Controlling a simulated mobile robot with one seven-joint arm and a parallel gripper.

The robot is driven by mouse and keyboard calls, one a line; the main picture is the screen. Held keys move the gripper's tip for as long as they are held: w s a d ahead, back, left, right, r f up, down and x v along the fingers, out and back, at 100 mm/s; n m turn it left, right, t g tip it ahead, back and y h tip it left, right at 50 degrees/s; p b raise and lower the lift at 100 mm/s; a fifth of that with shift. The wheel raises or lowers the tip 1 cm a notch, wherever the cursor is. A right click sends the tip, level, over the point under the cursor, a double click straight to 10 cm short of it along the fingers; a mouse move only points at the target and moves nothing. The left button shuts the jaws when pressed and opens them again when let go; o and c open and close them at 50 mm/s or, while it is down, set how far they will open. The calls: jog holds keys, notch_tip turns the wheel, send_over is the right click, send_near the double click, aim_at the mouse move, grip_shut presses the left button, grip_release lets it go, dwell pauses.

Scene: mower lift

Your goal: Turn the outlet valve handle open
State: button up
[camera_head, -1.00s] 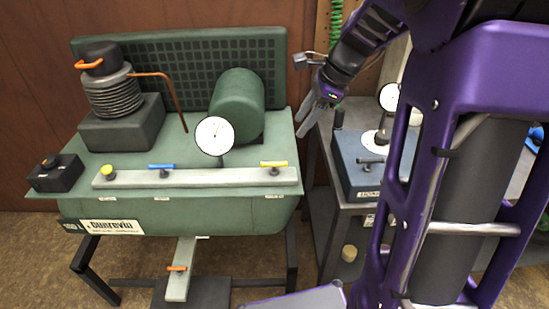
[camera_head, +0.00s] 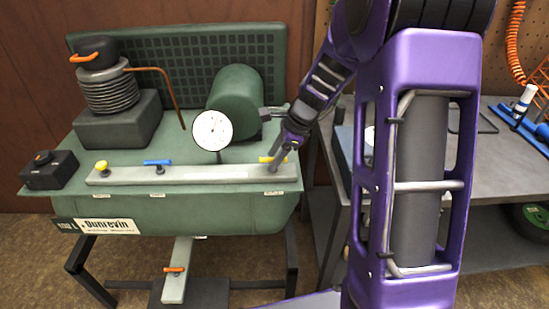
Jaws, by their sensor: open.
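A grey manifold bar (camera_head: 190,174) runs along the front of a green compressor tank. A yellow lever handle (camera_head: 266,159) sits at its right end, a blue lever handle (camera_head: 157,162) in its middle and a yellow knob (camera_head: 101,166) at its left end. An orange lever (camera_head: 174,269) is on the grey drain piece below. The small labels are too small to read, so I cannot tell which is named outlet. My gripper (camera_head: 277,161) is open, with its fingers at the right yellow handle and partly hiding it. I cannot tell if they touch.
A round gauge (camera_head: 212,130) stands just behind the bar, left of my gripper. A green motor cylinder (camera_head: 236,100) is behind it. A black switch box (camera_head: 49,170) is at the far left. A grey workbench (camera_head: 470,180) stands to the right, behind my arm.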

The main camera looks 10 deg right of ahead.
grip_shut()
dwell(0.3)
jog(key=shift+n, duration=0.3)
jog(key=n+g+p, duration=0.1)
jog(key=n+p, duration=0.1)
jog(key=n, duration=0.1)
jog(key=shift+w+r+n+g+y, duration=0.1)
jog(key=shift+n+g+y, duration=0.3)
jog(key=n+g+p, duration=0.1)
jog(key=n+p, duration=0.2)
jog(key=n, duration=0.1)
jog(key=shift+w+d+g, duration=0.1)
jog(key=shift+g, duration=0.3)
jog(key=n+g+p, duration=0.1)
jog(key=n, duration=0.1)
jog(key=n+g+p, duration=0.1)
jog(key=n, duration=0.2)
jog(key=shift+w+h, duration=0.1)
jog(key=shift+h, duration=0.2)
jog(key=shift+w+n+g+h+p, duration=0.1)
jog(key=shift+n+g+h+p, duration=0.25)
jog(key=shift+n, duration=0.8)
jog(key=shift+n+g+h+p, duration=0.25)
jog(key=shift+n+g+p, duration=0.15)
jog(key=shift+n, duration=0.75)
